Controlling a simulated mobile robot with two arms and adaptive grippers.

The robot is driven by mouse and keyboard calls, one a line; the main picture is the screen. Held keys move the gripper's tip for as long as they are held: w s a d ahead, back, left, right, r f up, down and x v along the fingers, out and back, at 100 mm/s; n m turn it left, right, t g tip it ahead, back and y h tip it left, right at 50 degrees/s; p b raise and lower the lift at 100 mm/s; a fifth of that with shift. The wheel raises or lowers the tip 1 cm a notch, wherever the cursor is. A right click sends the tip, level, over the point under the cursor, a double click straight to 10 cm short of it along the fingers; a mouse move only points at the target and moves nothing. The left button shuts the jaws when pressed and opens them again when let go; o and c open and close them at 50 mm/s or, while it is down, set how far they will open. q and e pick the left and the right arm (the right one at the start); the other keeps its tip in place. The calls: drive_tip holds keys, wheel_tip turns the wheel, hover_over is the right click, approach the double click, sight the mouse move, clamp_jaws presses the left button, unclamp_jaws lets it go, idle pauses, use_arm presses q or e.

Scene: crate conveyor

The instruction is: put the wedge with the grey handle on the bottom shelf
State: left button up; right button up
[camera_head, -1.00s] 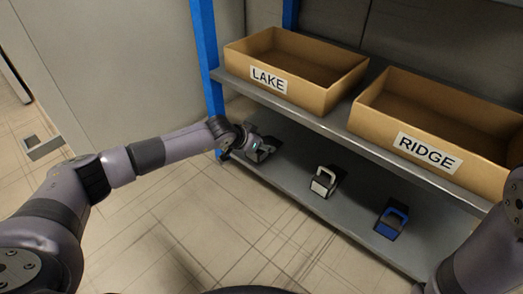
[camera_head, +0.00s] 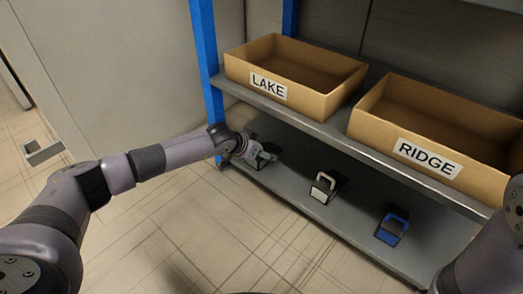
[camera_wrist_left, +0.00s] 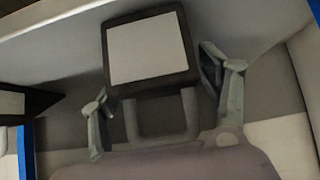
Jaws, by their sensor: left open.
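The wedge with the grey handle stands on the left end of the bottom shelf (camera_head: 300,205). In the left wrist view the wedge (camera_wrist_left: 150,50) shows a pale face with a dark border, and its grey handle (camera_wrist_left: 162,117) is nearest the wrist. My left gripper (camera_head: 262,155) is at this wedge and hides most of it in the head view. In the left wrist view my left gripper (camera_wrist_left: 156,80) is open, with one finger on each side of the wedge and handle. My right gripper is outside the picture; only part of that arm shows at the right edge.
A white-handled wedge (camera_head: 319,194) and a blue-handled wedge (camera_head: 389,237) stand farther right on the bottom shelf. On the shelf above are the LAKE crate (camera_head: 310,92) and the RIDGE crate (camera_head: 385,143). A blue post (camera_head: 206,65) rises close to my left wrist.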

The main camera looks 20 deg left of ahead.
use_arm(q)
drive_tip(key=shift+r, duration=0.3)
drive_tip(key=p+v, duration=0.7)
drive_tip(key=v, duration=0.4)
drive_tip(key=shift+s+p, duration=0.35)
drive_tip(key=shift+p, duration=0.05)
drive_tip(key=shift+r, duration=0.15)
